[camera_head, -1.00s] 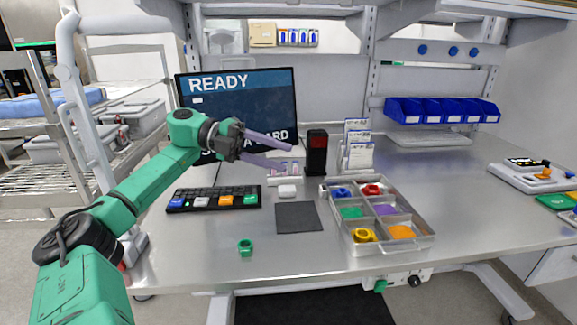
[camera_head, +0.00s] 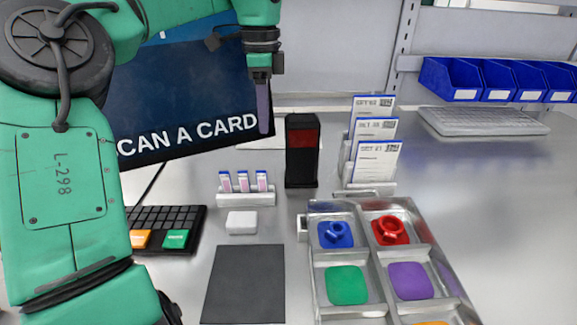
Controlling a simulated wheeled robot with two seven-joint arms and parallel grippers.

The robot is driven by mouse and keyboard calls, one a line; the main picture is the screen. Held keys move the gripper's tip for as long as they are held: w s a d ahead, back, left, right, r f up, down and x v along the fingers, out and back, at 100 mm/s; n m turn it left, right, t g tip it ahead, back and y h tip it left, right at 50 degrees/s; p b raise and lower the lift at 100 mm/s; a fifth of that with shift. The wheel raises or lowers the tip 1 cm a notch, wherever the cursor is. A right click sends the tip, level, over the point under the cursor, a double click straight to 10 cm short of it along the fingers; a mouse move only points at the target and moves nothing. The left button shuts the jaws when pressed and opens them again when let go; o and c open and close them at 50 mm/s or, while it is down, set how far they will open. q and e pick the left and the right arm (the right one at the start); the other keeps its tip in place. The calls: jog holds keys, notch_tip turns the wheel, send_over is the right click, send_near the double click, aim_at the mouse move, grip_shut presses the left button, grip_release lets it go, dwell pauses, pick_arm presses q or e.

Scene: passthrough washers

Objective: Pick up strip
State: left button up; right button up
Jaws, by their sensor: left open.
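Three small strips (camera_head: 243,182), white and pink with blue tops, stand upright in a pale holder (camera_head: 246,199) on the bench in front of the monitor. My left gripper (camera_head: 264,106) points down above and slightly right of the strips, apart from them. Its purple-grey fingers are seen edge-on, one over the other, and hold nothing I can see. The gripper is open. My right gripper is out of view.
A black scanner post (camera_head: 302,150) with a red window stands right of the strips, with a card rack (camera_head: 372,160) beyond it. A white block (camera_head: 241,222), dark mat (camera_head: 244,284), keypad (camera_head: 168,227) and metal parts tray (camera_head: 358,261) lie nearer.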

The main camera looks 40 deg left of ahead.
pick_arm(q)
send_over(261, 170)
jog(key=s, duration=0.2)
notch_tip(261, 170, down, 6)
jog(key=w+f, duration=0.1)
jog(key=f, duration=0.1)
jog(key=shift+w+a+f, duration=0.1)
jog(key=shift+w+f, duration=0.2)
jog(key=shift+w, duration=0.05)
notch_tip(261, 170, down, 4)
jog(key=shift+w+f+p, duration=0.1)
jog(key=shift+w+p, duration=0.05)
jog(key=shift+p, duration=0.7)
jog(key=shift+f, duration=0.2)
jog(key=shift+c, duration=0.6)
grip_shut()
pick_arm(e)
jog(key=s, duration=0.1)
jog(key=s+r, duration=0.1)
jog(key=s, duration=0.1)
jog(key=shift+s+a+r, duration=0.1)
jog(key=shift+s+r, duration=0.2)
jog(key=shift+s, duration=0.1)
